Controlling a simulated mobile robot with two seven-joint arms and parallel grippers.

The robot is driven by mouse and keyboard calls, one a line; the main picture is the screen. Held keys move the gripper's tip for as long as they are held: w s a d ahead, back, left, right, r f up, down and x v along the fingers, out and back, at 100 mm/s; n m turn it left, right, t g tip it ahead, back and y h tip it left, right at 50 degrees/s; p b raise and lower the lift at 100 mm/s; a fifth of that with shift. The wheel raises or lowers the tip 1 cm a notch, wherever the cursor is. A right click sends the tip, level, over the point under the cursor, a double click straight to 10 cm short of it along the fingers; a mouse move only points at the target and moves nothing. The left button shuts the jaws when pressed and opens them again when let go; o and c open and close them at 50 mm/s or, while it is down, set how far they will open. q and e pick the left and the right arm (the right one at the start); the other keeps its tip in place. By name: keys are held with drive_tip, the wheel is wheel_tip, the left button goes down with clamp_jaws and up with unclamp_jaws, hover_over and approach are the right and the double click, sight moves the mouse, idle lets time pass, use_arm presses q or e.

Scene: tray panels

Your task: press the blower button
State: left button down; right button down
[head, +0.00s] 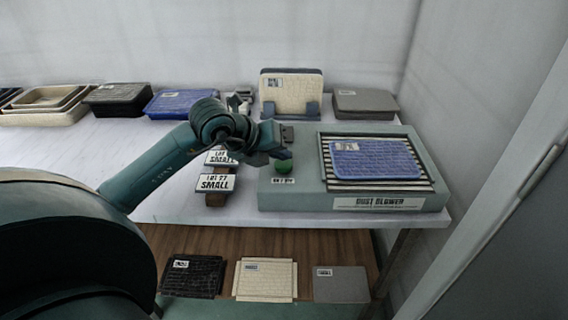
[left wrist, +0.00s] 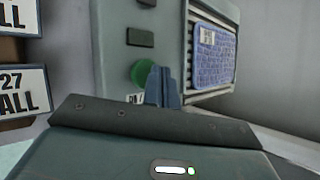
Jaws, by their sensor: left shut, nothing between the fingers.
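The dust blower (head: 300,195) is a grey-green box on the table with a slatted grille. Its round green button (head: 284,168) is on the left part of the top, and it also shows in the left wrist view (left wrist: 142,73). A blue textured panel (head: 365,160) lies on the grille. My left gripper (head: 282,153) is shut and empty, with its fingertips right by the button. In the left wrist view the shut fingers (left wrist: 163,86) overlap the button's right edge. I cannot tell whether they touch it. My right gripper is not in view.
Signs reading "SMALL" (head: 215,183) stand left of the blower. Behind are a cream panel in a rack (head: 291,90), a grey tray (head: 365,104) and a blue tray (head: 180,102). Several panels lie on the lower shelf (head: 225,240). A wall is at right.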

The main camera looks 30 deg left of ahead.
sight(279, 166)
use_arm(q)
drive_tip(key=shift+f+b, duration=0.5)
drive_tip(key=shift+b, duration=0.05)
idle(0.5)
drive_tip(key=shift+r, duration=0.1)
drive_tip(key=shift+r+p, duration=0.65)
drive_tip(key=shift+r, duration=0.25)
wheel_tip(279, 166, up, 6)
drive_tip(key=p, duration=0.4)
idle(0.5)
